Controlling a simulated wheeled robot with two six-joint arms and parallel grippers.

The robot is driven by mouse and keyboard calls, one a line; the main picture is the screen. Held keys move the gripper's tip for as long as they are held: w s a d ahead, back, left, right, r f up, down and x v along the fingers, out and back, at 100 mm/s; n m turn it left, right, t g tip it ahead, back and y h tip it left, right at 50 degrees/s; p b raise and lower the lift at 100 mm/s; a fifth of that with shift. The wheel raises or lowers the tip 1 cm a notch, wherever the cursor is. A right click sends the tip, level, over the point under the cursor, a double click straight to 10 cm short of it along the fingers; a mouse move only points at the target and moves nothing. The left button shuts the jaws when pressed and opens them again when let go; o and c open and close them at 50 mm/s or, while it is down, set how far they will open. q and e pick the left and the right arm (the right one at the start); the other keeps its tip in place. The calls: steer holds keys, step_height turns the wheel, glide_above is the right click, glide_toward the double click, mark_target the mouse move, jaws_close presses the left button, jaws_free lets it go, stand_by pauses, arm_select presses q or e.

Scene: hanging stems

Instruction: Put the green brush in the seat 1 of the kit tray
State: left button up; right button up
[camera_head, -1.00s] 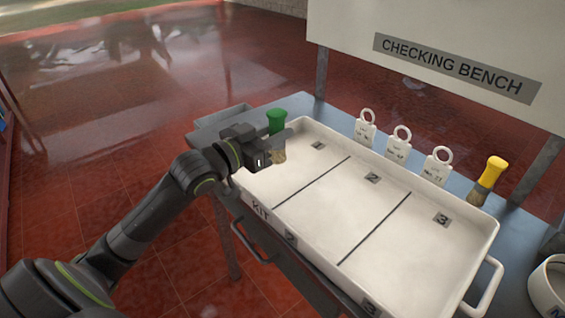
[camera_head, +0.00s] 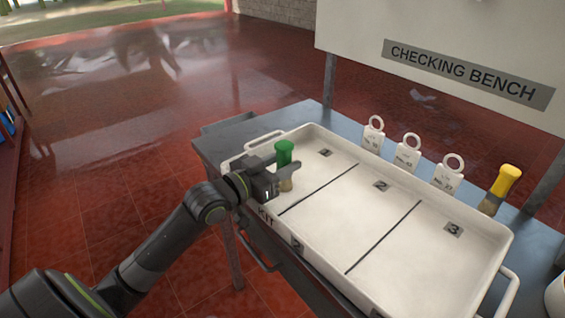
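The green brush (camera_head: 284,150) stands upright, green handle up and tan bristles down. My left gripper (camera_head: 281,174) is shut on it around its lower part. The brush is over compartment 1 of the white kit tray (camera_head: 388,243), near its left end. The bristles are low in that compartment; I cannot tell whether they touch the floor. The plate marked 1 (camera_head: 325,152) lies to the right of the brush. My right gripper is not in view.
Compartments 2 and 3 of the tray are empty. Several white ringed tags (camera_head: 408,152) stand behind the tray. A yellow-handled brush (camera_head: 504,184) stands at the back right. A white container (camera_head: 556,296) is at the right edge. The checking bench sign (camera_head: 468,73) rises behind.

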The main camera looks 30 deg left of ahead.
mark_target(279, 163)
arm_select(q)
steer(key=shift+o, duration=1)
steer(key=shift+r, duration=0.15)
steer(key=shift+s+a, duration=0.1)
steer(key=shift+s, duration=0.1)
steer(key=p+v, duration=0.1)
steer(key=v, duration=0.4)
steer(key=shift+p, duration=0.4)
steer(key=p+v, duration=0.4)
steer(key=v, duration=0.2)
steer(key=shift+s, duration=0.3)
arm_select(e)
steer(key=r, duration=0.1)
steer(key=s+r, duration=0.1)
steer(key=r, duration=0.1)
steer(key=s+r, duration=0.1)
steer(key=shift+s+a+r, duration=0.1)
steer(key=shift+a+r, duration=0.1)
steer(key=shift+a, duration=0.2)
